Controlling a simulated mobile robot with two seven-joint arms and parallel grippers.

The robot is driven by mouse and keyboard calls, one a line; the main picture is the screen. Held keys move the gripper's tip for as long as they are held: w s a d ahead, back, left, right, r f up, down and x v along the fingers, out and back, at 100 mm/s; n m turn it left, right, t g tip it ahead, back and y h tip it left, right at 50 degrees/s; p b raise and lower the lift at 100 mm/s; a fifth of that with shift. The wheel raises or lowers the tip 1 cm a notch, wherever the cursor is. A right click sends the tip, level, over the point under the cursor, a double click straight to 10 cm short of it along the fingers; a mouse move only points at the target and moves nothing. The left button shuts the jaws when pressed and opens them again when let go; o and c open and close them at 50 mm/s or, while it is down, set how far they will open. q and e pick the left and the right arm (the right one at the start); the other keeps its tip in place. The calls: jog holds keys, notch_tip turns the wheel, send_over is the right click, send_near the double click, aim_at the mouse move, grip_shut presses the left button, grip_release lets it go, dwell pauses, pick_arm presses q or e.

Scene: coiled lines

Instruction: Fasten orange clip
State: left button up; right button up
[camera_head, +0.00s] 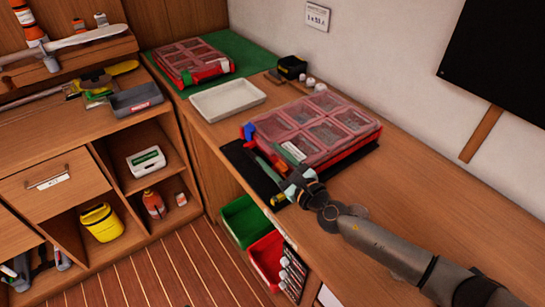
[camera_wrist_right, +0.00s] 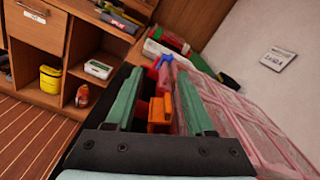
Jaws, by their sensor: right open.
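The orange clip (camera_wrist_right: 159,112) shows in the right wrist view on the near side of a case (camera_head: 315,125) with a clear pinkish compartment lid and red base. The clip's flap looks raised. A blue clip (camera_head: 249,131) stands up farther along the same side, and shows beyond the orange one in the wrist view (camera_wrist_right: 164,76). My right gripper (camera_head: 274,160) is open and empty. Its green fingers (camera_wrist_right: 158,72) lie either side of the orange clip in the picture; I cannot tell contact. My left gripper is not in view.
The case lies on a dark mat (camera_head: 250,172) at the counter's front edge. A white tray (camera_head: 228,99), a second case (camera_head: 192,62) on a green mat and a small black-yellow item (camera_head: 292,67) stand behind. Green (camera_head: 245,220) and red bins sit below. Counter at right is clear.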

grip_shut()
jog(key=shift+a, duration=0.1)
dwell(0.4)
jog(key=shift+f, duration=0.1)
